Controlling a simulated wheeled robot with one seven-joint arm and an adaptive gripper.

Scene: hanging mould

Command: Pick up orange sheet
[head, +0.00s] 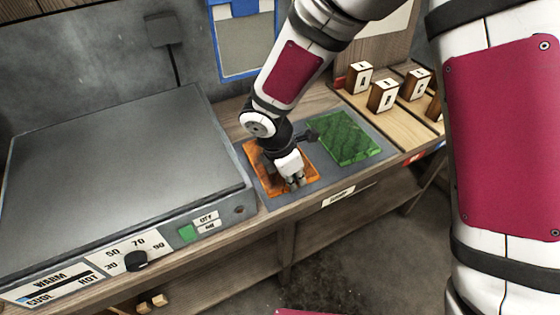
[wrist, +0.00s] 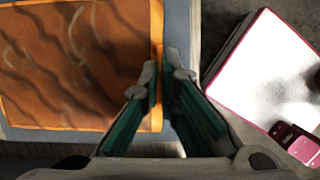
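The orange sheet (head: 262,172) lies on a grey mat at the bench's front edge. It has dark wavy marks and fills the upper left of the wrist view (wrist: 75,60). My gripper (head: 294,184) points down at the sheet's front edge. In the wrist view the fingertips (wrist: 160,72) are close together, with the sheet's bright edge strip between them. The sheet appears to lie flat, with no visible lift. My gripper and wrist hide part of the sheet in the head view.
A green textured sheet (head: 345,138) lies to the right on the same mat (head: 330,180). A large grey heating plate (head: 120,170) with a dial stands left. Several numbered wooden blocks (head: 383,95) stand at the back right. A blue-framed panel (head: 245,40) hangs on the wall.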

